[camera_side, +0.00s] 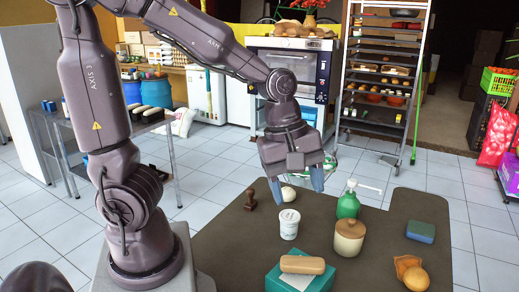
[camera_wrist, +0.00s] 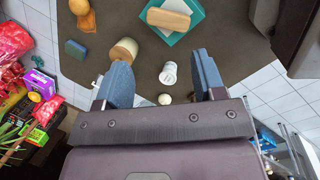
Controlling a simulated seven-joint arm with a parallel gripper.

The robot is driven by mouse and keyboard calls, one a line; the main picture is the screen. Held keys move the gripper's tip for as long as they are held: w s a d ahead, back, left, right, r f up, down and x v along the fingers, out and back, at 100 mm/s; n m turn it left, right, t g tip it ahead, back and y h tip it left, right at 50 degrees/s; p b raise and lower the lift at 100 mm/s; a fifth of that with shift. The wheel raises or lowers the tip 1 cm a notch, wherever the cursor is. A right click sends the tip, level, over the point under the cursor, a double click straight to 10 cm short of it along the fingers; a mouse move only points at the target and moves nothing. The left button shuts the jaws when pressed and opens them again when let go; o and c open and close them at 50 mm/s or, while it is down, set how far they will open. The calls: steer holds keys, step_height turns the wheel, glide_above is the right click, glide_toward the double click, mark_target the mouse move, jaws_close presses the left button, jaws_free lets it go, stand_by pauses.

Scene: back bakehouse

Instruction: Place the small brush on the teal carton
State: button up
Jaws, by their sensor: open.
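The small brush (camera_side: 302,264), a tan wooden block with rounded ends, lies flat on top of the teal carton (camera_side: 272,279) at the front of the dark table. In the wrist view the brush (camera_wrist: 169,19) and the carton (camera_wrist: 194,12) are at the top, with the brush across the carton and within its edges. A white label shows on the carton beside the brush. My gripper (camera_side: 296,181) is open and empty, above the back of the table and well away from the carton. In the wrist view its blue fingers (camera_wrist: 162,75) are spread wide apart.
On the dark table (camera_side: 235,240) are a white tub (camera_side: 289,224), a white ball (camera_side: 289,194), a brown stamp-like piece (camera_side: 250,199), a green pump bottle (camera_side: 347,206), a lidded canister (camera_side: 349,240), a blue block (camera_side: 421,231) and an orange round thing (camera_side: 416,279).

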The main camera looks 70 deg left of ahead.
steer(key=s+r+m+t+y, duration=0.1)
steer(key=s+r+m, duration=0.2)
steer(key=m, duration=0.5)
steer(key=s+a+r+m+t, duration=0.1)
steer(key=s+r+m, duration=0.3)
steer(key=m, duration=0.5)
steer(key=shift+r+t+y, duration=0.35)
steer(key=shift+t+y, duration=0.05)
steer(key=shift+t, duration=0.3)
